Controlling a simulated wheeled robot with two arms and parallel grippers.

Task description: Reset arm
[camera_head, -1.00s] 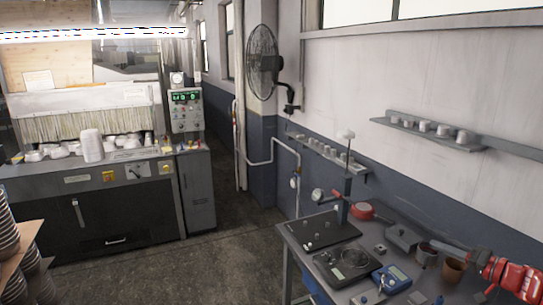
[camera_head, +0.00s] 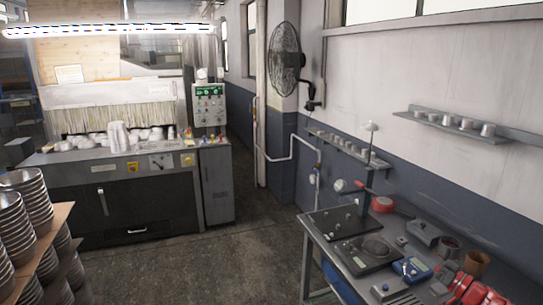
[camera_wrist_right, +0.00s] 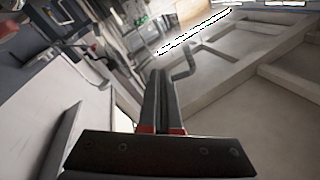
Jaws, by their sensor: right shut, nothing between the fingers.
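My right gripper (camera_head: 452,284) shows at the lower right of the head view, its red and grey parts over the near right end of the workbench (camera_head: 312,240). In the right wrist view its two dark fingers (camera_wrist_right: 160,85) lie together, shut and empty, with red bits at their base. Beyond them that view shows pale, tilted surfaces. My left gripper is not in view.
Stacks of metal pans (camera_head: 20,205) stand at the left edge. A dark machine counter (camera_head: 120,205) with white cups is behind. The bench carries a blue meter (camera_head: 412,269) and a brown cup (camera_head: 477,263). A wall fan (camera_head: 287,60) hangs above. The floor (camera_head: 255,260) between is clear.

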